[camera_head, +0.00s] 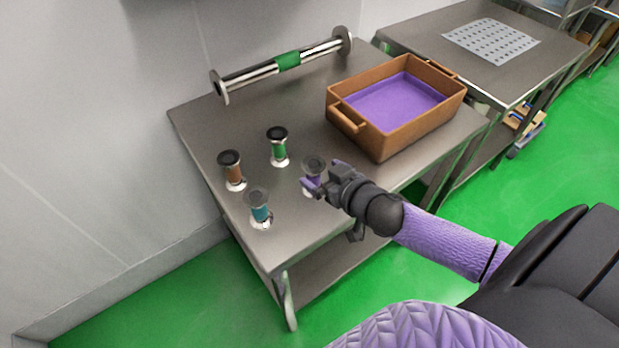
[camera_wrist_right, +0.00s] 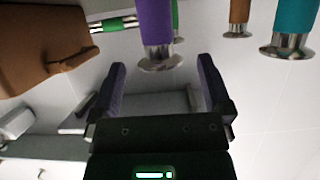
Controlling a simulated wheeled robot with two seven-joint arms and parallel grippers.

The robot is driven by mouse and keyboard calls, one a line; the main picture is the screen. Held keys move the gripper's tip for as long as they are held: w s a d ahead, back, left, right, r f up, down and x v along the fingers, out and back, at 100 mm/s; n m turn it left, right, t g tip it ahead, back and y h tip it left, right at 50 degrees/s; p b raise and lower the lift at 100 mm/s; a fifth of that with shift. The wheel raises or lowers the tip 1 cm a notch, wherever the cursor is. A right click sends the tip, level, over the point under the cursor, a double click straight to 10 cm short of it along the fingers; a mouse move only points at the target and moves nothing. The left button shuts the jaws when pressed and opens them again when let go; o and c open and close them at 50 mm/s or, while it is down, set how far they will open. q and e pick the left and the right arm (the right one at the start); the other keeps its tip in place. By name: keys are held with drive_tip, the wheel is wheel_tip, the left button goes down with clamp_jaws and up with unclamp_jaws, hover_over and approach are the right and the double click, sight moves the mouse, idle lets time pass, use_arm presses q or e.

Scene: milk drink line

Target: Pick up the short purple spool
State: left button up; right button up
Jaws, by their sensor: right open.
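The short purple spool (camera_head: 314,165) stands upright on the steel table, with a dark round top flange. In the head view my right gripper (camera_head: 323,175) is right at it and hides part of its body. In the right wrist view the purple spool (camera_wrist_right: 155,22) shows just beyond the fingertips, roughly centred between them. My right gripper (camera_wrist_right: 160,70) is open there, its two purple fingers apart on either side of a clear gap. I cannot tell whether a finger touches the spool. My left gripper is not in view.
A teal spool (camera_head: 261,213), a brown spool (camera_head: 235,174) and a green spool (camera_head: 279,150) stand nearby. A brown crate (camera_head: 383,145) with a purple inside sits at the right. A long steel roller with a green band (camera_head: 288,61) lies at the back.

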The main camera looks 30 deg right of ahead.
sight(314, 166)
drive_tip(key=b+x, duration=0.1)
drive_tip(key=x, duration=0.3)
drive_tip(key=shift+d, duration=0.1)
drive_tip(key=shift+r, duration=0.1)
clamp_jaws()
